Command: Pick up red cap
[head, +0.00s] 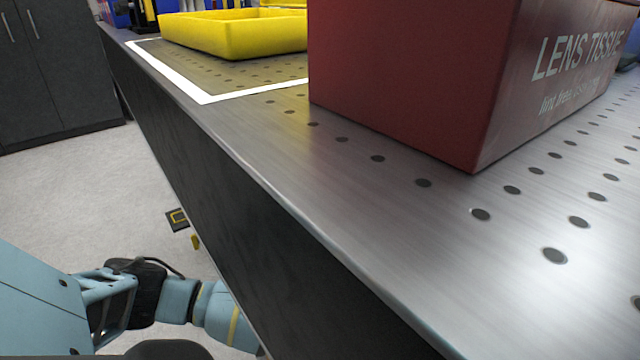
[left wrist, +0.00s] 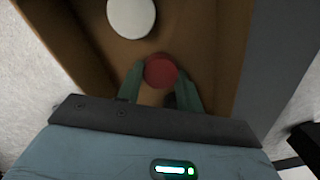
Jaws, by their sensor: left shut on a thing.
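In the left wrist view a round red cap (left wrist: 160,70) sits between the two greenish fingers of my left gripper (left wrist: 160,84). The fingers are closed on it from both sides. The cap and fingers are inside a brown open box (left wrist: 205,40), near its darker lower end. A tan patch shows just below the cap; I cannot tell whether it is part of the same thing. In the head view only part of my left arm shows, low beside the table, and the gripper is hidden. My right gripper is in neither view.
A round white thing (left wrist: 131,18) lies in the brown box above the cap. The perforated metal table (head: 330,200) carries a large red lens tissue box (head: 410,80) and a yellow tray (head: 235,38). Dark cabinets (head: 60,60) stand at the left, with open floor before them.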

